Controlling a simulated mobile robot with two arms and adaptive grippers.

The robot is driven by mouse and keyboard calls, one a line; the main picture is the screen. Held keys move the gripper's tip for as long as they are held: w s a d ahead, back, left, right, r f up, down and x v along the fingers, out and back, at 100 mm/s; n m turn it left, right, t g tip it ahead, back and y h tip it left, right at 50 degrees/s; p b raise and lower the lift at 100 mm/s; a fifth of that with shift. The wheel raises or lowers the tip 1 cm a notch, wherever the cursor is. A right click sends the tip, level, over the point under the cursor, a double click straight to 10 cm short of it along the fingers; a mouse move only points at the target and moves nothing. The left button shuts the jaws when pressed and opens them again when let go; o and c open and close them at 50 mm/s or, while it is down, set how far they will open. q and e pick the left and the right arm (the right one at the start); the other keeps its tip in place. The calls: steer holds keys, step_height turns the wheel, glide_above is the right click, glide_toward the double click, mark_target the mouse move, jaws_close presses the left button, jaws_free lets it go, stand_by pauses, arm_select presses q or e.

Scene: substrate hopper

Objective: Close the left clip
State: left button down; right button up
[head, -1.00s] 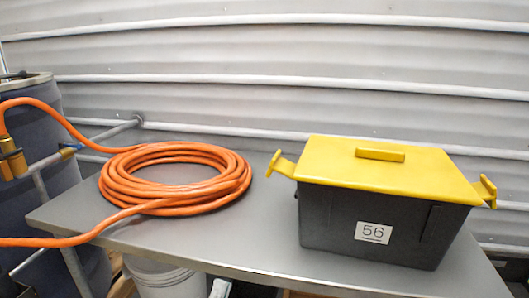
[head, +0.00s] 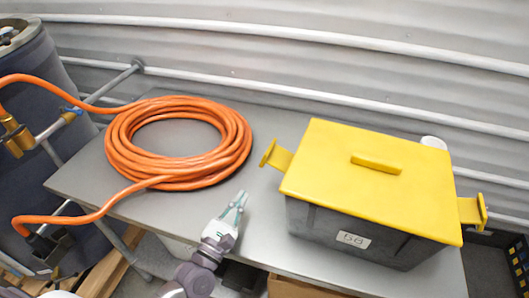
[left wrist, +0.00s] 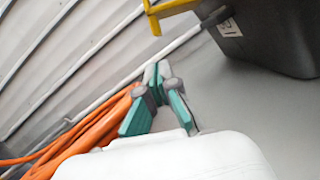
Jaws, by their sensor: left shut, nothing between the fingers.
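A dark grey box (head: 375,238) with a yellow lid (head: 370,175) and a label stands on the grey table. Its left yellow clip (head: 277,158) sticks out sideways from the lid, swung away from the box wall; it also shows at the top of the left wrist view (left wrist: 165,10). The right clip (head: 474,210) sticks out too. My left gripper (head: 238,196) is over the table, left of the box and below the left clip in the picture, apart from both. Its green fingers (left wrist: 158,72) are shut and empty. My right gripper is not in view.
A coiled orange hose (head: 178,180) lies on the left part of the grey table (head: 265,225). A dark barrel (head: 30,110) with brass fittings stands at the far left. A corrugated wall rises behind. The tabletop between coil and box is clear.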

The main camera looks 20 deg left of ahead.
mark_target(280, 160)
arm_select(q)
steer(key=shift+s+a+r, duration=0.1)
steer(key=shift+s+r, duration=0.1)
steer(key=shift+s, duration=0.4)
steer(key=p+x, duration=0.3)
steer(key=x, duration=0.7)
steer(key=shift+w, duration=0.2)
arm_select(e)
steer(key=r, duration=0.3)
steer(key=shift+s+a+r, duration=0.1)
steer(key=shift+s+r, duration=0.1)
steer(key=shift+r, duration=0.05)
arm_select(q)
steer(key=shift+w, duration=0.15)
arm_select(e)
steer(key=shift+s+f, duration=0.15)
